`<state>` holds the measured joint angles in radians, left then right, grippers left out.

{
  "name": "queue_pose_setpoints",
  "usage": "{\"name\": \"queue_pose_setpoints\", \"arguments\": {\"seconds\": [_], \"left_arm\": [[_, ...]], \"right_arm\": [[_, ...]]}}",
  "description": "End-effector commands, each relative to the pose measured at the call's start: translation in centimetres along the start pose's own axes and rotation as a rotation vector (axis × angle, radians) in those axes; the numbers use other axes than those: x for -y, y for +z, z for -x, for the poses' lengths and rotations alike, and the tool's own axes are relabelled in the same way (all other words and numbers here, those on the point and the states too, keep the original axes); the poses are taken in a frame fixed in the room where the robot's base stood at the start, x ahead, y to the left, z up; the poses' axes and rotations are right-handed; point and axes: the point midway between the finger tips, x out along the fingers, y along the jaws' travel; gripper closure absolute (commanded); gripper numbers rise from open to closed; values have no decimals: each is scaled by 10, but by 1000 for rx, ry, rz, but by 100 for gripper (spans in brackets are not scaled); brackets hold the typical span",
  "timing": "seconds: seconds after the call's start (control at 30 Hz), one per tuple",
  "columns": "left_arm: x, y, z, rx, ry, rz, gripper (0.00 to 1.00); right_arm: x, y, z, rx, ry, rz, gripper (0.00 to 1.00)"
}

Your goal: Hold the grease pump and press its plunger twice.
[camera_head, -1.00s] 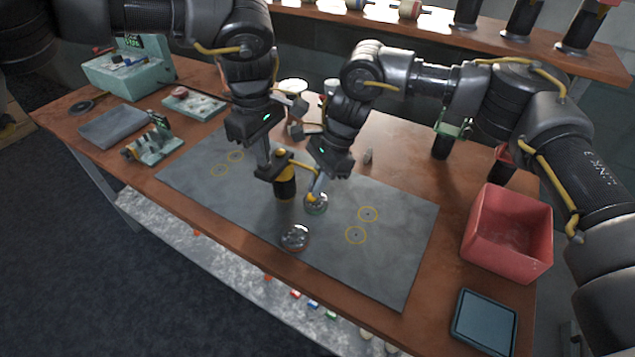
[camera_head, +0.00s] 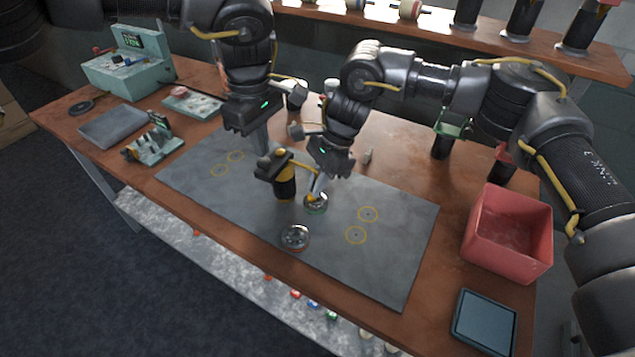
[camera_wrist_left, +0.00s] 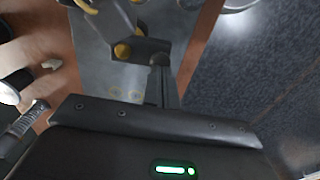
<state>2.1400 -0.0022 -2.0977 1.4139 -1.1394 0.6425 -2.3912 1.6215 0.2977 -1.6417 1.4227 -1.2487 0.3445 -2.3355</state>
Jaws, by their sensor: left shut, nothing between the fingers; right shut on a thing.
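My right gripper (camera_head: 318,188) is shut at the spout; the exact contact is partly hidden. My left gripper (camera_head: 262,148) is shut and empty, pointing down just behind and above the pump's top block; its fingers also show in the left wrist view (camera_wrist_left: 160,82).
A second bearing (camera_head: 295,237) lies in front of the pump on the mat (camera_head: 390,265). A red bin (camera_head: 508,235) and a dark tablet (camera_head: 484,320) are at the right. A teal device (camera_head: 128,72) and a small fixture (camera_head: 152,143) are at the left. The mat's left part is clear.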

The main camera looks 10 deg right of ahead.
Motion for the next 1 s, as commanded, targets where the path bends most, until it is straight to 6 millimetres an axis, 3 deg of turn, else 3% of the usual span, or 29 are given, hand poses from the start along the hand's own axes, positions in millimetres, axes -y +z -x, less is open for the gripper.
{"name": "queue_pose_setpoints", "arguments": {"seconds": [0.4,0.87,1.0], "left_arm": [[0,0,44,-1,2,1,100],[0,0,51,-1,1,1,100],[0,0,62,-3,3,2,100]], "right_arm": [[0,0,0,0,-1,0,100],[0,0,0,0,0,0,100],[0,0,0,0,0,0,100]]}}
